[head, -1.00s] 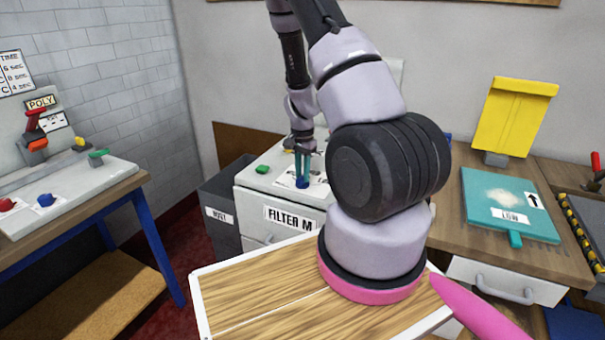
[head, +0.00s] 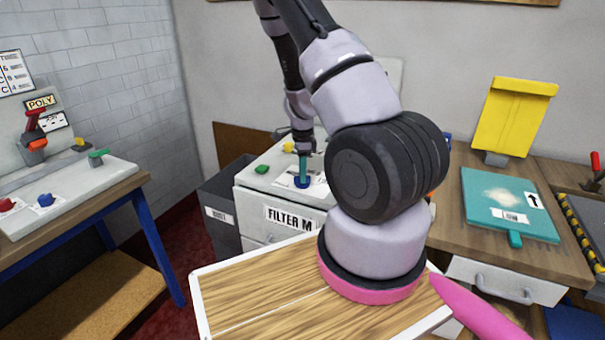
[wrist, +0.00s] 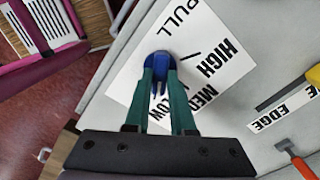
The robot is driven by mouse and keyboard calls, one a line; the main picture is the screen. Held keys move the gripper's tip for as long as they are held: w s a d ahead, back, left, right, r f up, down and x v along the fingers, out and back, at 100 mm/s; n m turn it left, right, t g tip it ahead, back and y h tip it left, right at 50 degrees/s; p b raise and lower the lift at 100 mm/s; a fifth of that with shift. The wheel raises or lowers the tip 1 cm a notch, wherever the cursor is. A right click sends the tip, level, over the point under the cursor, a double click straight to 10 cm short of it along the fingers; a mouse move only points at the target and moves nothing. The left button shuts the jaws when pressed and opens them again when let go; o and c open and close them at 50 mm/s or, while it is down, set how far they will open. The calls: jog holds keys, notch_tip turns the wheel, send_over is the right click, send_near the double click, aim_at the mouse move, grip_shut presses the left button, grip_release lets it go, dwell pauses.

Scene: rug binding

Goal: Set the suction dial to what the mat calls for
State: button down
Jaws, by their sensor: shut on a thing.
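The blue suction dial (head: 302,182) sits on top of the pale cabinet marked FILTER M (head: 288,217). My gripper (head: 303,170) is above it with its teal fingers shut on it. In the wrist view the blue dial (wrist: 158,68) is between the fingertips, on a white label (wrist: 205,62) reading PULL, HIGH, MED and LOW. The fingers partly cover MED and LOW. I cannot tell for sure which mark the dial points at. The teal mat (head: 482,219) lies on the right bench with a pale dusty patch. Its small label (head: 509,216) reads LOW in the earlier head picture.
A green knob (head: 262,169) is left of the dial on the same cabinet. A dark bin (head: 218,190) stands beside the cabinet. A yellow panel (head: 514,115) stands behind the mat. The left bench (head: 103,180) holds red and blue knobs.

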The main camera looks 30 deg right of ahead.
jog(key=shift+m, duration=0.5)
jog(key=c, duration=0.8)
grip_release()
jog(key=shift+o, duration=0.2)
jog(key=shift+r, duration=0.1)
notch_tip(320, 180, up, 11)
jog(key=shift+f, duration=0.2)
